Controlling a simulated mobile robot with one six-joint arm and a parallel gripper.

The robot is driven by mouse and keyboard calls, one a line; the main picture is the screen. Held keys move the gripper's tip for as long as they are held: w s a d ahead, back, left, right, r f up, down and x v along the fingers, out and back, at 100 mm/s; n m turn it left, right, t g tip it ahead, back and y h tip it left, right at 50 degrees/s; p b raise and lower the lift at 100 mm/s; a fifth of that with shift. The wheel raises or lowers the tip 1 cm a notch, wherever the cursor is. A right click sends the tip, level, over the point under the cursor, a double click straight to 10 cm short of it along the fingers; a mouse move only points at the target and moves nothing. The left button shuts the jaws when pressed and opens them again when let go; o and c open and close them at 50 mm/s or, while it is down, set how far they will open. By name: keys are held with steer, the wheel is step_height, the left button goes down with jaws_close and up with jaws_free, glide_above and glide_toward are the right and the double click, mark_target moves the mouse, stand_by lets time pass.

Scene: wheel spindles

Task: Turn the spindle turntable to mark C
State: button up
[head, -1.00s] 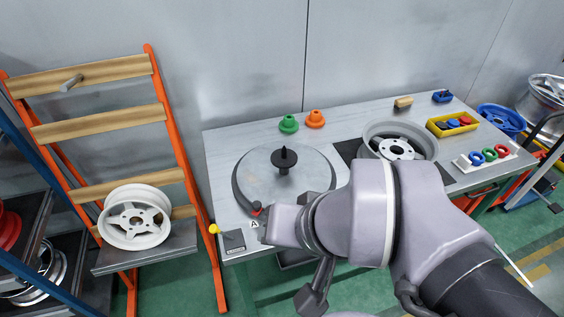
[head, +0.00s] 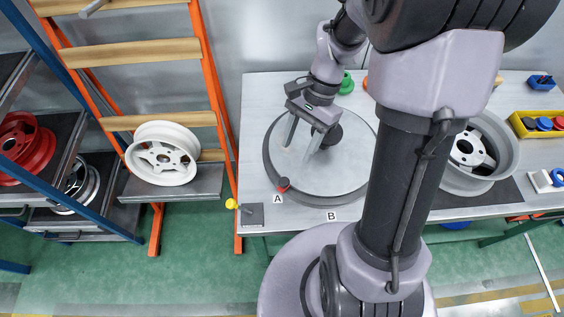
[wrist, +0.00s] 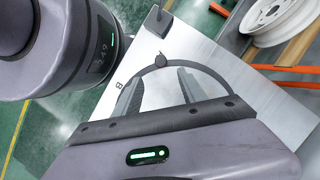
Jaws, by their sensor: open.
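The spindle turntable (head: 345,175) is a pale round plate with a dark rim on the grey bench. I see no mark C. My gripper (head: 299,151) is open and empty, fingers pointing down over the plate behind the knob. I cannot tell whether they touch the plate. The wrist view shows both fingers (wrist: 160,85) against the plate.
A grey wheel (head: 507,150) stands on a dark mat to the right, partly hidden by my arm. A yellow tray (head: 535,134) is beyond it. A yellow button (head: 231,203) is at the bench's left corner. A rack with a white wheel (head: 163,154) stands left.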

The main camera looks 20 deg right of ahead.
mark_target(285, 181)
steer(key=b+x, duration=0.4)
steer(key=x, duration=0.7)
steer(key=shift+w, duration=0.1)
jaws_close()
stand_by(0.8)
